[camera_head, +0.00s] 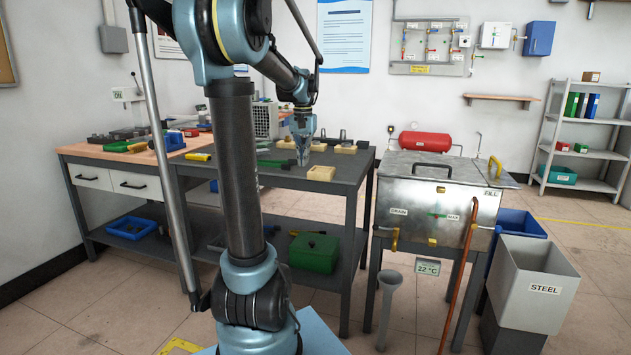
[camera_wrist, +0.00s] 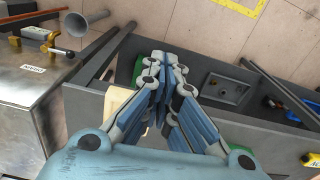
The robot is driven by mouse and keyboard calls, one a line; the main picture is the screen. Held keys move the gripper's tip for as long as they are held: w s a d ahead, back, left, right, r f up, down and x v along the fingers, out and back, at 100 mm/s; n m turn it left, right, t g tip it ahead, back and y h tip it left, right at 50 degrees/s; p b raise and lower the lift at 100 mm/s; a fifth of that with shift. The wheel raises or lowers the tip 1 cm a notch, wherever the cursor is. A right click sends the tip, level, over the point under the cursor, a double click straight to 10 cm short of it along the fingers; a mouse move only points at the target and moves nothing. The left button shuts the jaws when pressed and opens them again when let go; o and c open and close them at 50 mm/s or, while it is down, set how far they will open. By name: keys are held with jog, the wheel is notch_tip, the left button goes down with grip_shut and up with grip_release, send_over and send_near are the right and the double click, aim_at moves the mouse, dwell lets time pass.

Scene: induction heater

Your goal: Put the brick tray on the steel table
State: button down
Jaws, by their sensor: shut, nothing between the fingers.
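A small cream, shallow open tray (camera_head: 321,173), the likely brick tray, sits near the front edge of a dark grey table (camera_head: 340,187), which looks like the steel table. My gripper (camera_head: 303,162) is shut and empty, pointing down over this table, just left of the tray in the head view. In the wrist view my gripper (camera_wrist: 165,62) has its fingers together. A cream piece (camera_wrist: 117,104) shows left of the fingers there, partly hidden by them; it looks like the same tray. I cannot tell the exact height of the fingertips above the tabletop.
Several cream blocks (camera_head: 345,149) lie farther back on the grey table. Green-handled tools (camera_head: 274,163) lie left of my gripper. A metal tank (camera_head: 427,205) stands to the right, with a grey STEEL bin (camera_head: 532,285) beyond it. A green box (camera_head: 314,252) is on the lower shelf.

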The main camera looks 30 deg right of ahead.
aim_at(318, 173)
jog(key=shift+m, duration=0.4)
jog(key=shift+w+d+f, duration=0.45)
jog(key=shift+d+f, duration=0.75)
jog(key=shift+f, duration=0.45)
jog(key=shift+w+d+f, duration=0.5)
jog(key=shift+d+f, duration=0.65)
jog(key=shift+f, duration=0.45)
jog(key=shift+w+d+f, duration=0.45)
jog(key=shift+d+f, duration=0.75)
jog(key=shift+f, duration=0.45)
jog(key=shift+w+d, duration=0.95)
jog(key=shift+d, duration=0.15)
